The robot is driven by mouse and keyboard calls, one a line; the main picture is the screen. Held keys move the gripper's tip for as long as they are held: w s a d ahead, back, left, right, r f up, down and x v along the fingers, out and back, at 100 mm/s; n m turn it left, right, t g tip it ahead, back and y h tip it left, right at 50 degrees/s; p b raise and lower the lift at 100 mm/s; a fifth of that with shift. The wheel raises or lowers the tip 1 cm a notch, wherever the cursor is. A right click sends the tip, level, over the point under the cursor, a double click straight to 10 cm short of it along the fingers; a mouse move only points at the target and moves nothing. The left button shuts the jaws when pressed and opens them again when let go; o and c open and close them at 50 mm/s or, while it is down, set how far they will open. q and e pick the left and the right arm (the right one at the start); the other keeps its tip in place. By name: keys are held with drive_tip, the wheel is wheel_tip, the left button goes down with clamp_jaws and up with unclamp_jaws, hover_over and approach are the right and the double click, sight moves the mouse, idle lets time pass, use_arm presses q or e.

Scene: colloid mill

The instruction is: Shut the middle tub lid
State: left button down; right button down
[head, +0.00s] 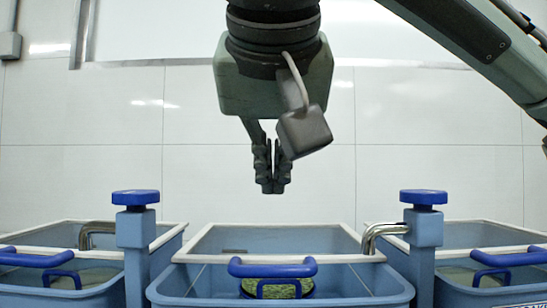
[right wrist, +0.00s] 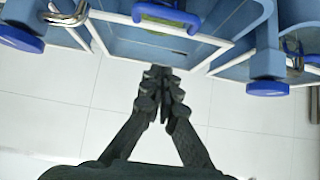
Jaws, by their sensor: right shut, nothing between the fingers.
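The middle tub (head: 180,285) is blue with a pale rim and stands at the bottom centre of the head view. Over it I see a pale-edged frame and a blue bar handle (head: 272,268), with a smaller blue loop below and something green behind that. I cannot tell how far the lid is open. My right gripper (head: 272,186) hangs fingers down above the back of the middle tub, apart from it, shut and empty. In the right wrist view its fingertips (right wrist: 160,73) lie just below the tub frame (right wrist: 155,48), and the blue handle (right wrist: 166,15) shows beyond. My left gripper is not in view.
A left tub (head: 30,290) and a right tub (head: 490,235) flank the middle one. Posts with blue knobs (head: 136,197) (head: 423,197) and bent metal pipes (head: 385,236) (head: 95,232) stand between them.

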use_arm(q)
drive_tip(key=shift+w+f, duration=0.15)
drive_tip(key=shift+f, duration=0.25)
use_arm(e)
drive_tip(key=w+f, duration=0.4)
drive_tip(key=f, duration=0.3)
